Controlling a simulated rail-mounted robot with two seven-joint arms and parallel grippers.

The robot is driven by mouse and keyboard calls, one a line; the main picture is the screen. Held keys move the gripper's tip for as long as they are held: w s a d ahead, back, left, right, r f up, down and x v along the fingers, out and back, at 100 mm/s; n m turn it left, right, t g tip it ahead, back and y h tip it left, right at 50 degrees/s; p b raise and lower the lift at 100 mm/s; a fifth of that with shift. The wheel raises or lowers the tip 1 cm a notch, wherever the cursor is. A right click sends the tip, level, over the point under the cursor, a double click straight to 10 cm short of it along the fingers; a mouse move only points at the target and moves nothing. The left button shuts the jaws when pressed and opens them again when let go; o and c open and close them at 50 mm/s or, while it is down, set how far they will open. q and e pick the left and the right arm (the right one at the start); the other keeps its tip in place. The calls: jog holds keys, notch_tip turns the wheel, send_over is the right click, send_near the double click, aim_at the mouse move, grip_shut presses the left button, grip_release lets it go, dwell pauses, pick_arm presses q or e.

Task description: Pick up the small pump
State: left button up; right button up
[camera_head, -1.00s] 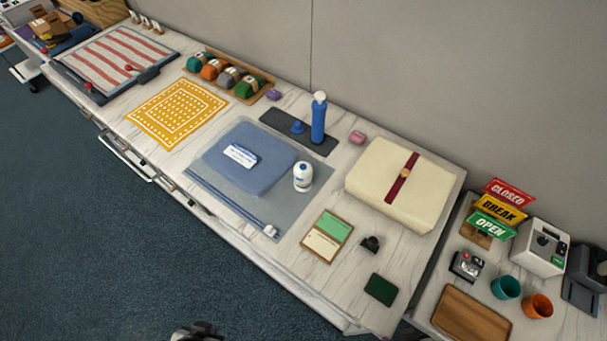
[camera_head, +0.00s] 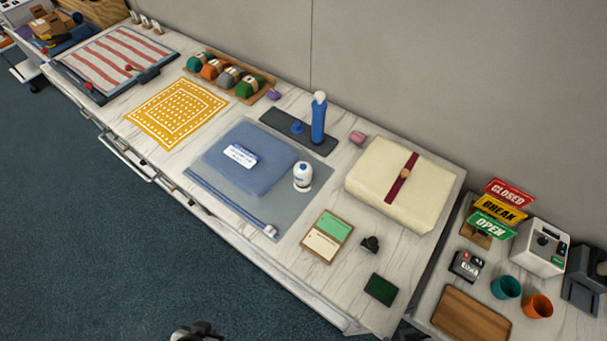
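The frame does not settle which is the small pump. My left gripper (camera_head: 197,331) barely shows at the bottom edge, in front of the table and well away from both; its fingers cannot be made out. My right gripper cannot be made out.
A cream bundle with a red strap (camera_head: 385,185) lies right of the white device. A green-and-cream card (camera_head: 328,236), a small black object (camera_head: 370,244) and a dark green pad (camera_head: 380,289) lie near the front. A yellow cloth (camera_head: 175,112) lies left.

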pick_arm(q)
jog(key=o, duration=1.2)
jog(key=shift+d, duration=0.2)
jog(key=shift+o, duration=1.4)
jog(key=shift+a+r, duration=0.1)
